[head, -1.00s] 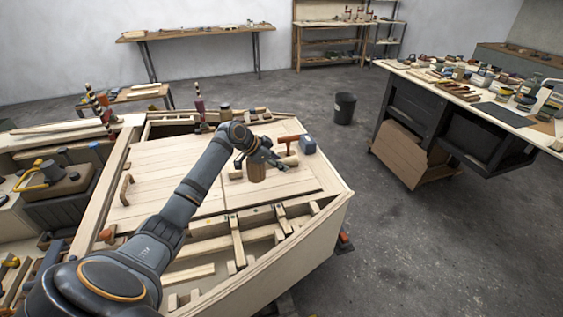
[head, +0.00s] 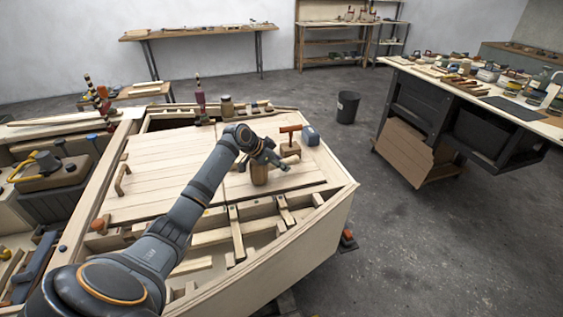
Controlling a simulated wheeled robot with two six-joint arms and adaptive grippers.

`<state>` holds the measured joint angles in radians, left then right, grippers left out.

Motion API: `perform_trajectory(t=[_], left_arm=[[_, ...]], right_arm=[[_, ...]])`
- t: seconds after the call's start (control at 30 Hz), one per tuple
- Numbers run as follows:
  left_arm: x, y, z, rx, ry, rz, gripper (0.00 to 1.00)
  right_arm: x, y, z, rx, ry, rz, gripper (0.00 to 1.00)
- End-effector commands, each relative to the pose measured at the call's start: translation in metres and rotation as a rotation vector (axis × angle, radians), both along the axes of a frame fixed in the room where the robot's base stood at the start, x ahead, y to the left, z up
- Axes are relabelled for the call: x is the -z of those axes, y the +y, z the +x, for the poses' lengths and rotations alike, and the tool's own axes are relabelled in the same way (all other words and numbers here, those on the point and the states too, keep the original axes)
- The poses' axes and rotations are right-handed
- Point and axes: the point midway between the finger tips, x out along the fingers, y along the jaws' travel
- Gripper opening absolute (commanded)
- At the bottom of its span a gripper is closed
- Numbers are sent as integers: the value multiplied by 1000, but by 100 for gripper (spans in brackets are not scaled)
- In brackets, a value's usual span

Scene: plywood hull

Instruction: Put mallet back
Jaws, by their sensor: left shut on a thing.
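My left gripper (head: 272,161) reaches over the pale plank deck of the hull (head: 165,165) from the left. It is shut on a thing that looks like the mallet. A brown wooden cylinder (head: 259,175), which may be the mallet's head, shows just under the gripper. The fingers and wrist partly hide it, and I cannot tell whether it touches the deck. My right gripper is not in view.
An orange-brown T-shaped piece (head: 290,131) and a blue-grey block (head: 310,136) are close behind the gripper. Open framing (head: 238,230) lies in front. A tool-covered workbench (head: 480,85) stands at right, a black bin (head: 347,106) on the floor.

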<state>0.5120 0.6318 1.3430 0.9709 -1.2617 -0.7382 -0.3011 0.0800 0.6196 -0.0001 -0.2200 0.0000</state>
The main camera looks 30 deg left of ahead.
Motion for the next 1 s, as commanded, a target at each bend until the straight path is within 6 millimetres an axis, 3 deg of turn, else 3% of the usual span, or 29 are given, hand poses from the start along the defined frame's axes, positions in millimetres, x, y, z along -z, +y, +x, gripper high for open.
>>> perform_trajectory(t=[0.77, 0.8, 0.97, 1.0], left_arm=[[9, 0, 0, 0, -2, 0, 0], [9, 0, 1, 0, -2, 0, 29], [9, 0, 0, 0, -2, 1, 50], [9, 0, 0, 0, -2, 1, 51]], right_arm=[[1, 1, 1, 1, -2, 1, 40], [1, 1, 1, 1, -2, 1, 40], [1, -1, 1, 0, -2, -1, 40], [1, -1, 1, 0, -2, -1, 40]])
